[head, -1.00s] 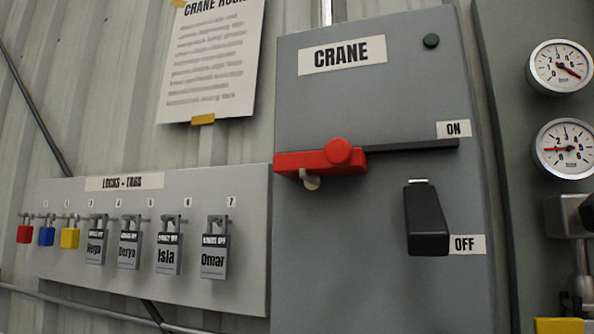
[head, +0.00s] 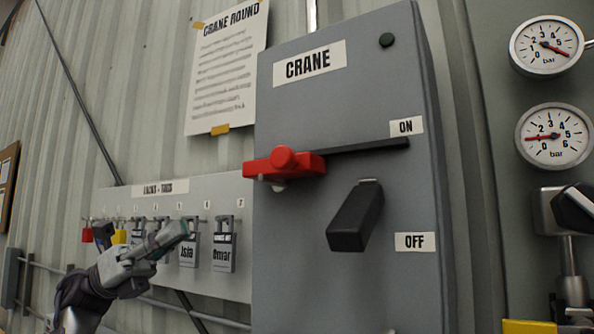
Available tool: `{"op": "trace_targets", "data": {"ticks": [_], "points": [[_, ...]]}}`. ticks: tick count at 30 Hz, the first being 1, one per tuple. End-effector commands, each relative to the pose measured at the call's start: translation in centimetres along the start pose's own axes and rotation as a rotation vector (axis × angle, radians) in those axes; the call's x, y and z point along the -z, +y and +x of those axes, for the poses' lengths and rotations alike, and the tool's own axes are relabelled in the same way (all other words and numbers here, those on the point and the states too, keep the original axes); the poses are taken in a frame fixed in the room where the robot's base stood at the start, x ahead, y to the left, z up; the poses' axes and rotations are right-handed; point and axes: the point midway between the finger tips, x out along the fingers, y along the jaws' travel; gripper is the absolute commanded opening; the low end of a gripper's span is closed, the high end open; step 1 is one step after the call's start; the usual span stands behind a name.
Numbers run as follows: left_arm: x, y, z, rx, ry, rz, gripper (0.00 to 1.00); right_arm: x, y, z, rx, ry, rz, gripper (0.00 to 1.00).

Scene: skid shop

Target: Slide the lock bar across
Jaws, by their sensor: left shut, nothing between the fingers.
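The red lock bar (head: 302,165) with its round knob lies at the left end of a dark slot (head: 370,145) on the grey CRANE box (head: 310,115). Its left end overhangs the box edge. A small pale stub (head: 278,187) shows just under it. The black lever (head: 355,218) points downward, its lower end left of the OFF label (head: 415,242). My left gripper (head: 178,235) is shut and empty at the lower left, in front of the padlock board and well below and left of the bar. My right gripper is out of view.
The locks and tags board (head: 150,188) holds several padlocks, some partly hidden by my gripper. A paper notice (head: 225,70) hangs above. Two gauges (head: 547,45) and a black-handled fitting (head: 575,208) stand at the right. The space before the box is clear.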

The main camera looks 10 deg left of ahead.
Motion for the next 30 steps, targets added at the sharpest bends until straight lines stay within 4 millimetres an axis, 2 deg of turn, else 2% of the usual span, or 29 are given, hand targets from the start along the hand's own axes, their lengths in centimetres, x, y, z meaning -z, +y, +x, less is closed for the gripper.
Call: {"op": "trace_targets", "data": {"ticks": [1, 4, 16, 20, 23, 30], "points": [[-0.1, -0.9, 1.1, 0.029, 0.025, 0.029, 0.0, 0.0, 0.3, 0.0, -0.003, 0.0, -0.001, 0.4], [-0.1, -1.9, 2.2, 0.056, 0.058, 0.062, 0.0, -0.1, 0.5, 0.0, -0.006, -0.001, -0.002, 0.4], [0.0, -2.1, 2.6, 0.064, 0.068, 0.069, 0.0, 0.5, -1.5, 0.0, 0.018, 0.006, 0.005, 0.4], [0.0, -2.2, 3.6, 0.066, 0.068, 0.069, 0.0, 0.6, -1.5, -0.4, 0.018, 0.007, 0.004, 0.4], [0.0, -2.3, 5.2, 0.067, 0.068, 0.069, 0.0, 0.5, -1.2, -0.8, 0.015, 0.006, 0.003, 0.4], [0.3, -2.7, 10.5, 0.067, 0.068, 0.069, 0.0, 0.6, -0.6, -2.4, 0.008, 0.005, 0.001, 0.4]]}}
